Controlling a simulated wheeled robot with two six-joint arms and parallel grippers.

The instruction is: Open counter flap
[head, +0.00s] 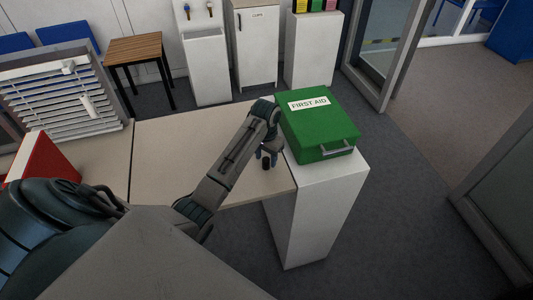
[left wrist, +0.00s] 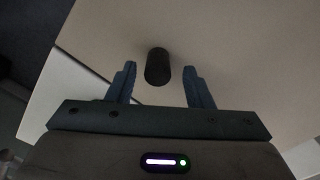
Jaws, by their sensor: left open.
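The counter flap (head: 190,160) is a light wooden panel lying flat, its right end beside a white pedestal. A small dark cylindrical knob (head: 266,163) stands on it near that end. The knob also shows in the left wrist view (left wrist: 158,67). My left gripper (head: 268,152) is above the flap at the knob. In the left wrist view its two blue-grey fingers (left wrist: 159,82) are apart, one on each side of the knob, with a visible gap to each. My right gripper is not in view.
A green first aid box (head: 318,125) sits on the white pedestal (head: 315,215), close to my left gripper. A red and white object (head: 45,160) and a white slatted blind (head: 65,95) are at the left. A wooden stool (head: 134,49) stands behind the counter.

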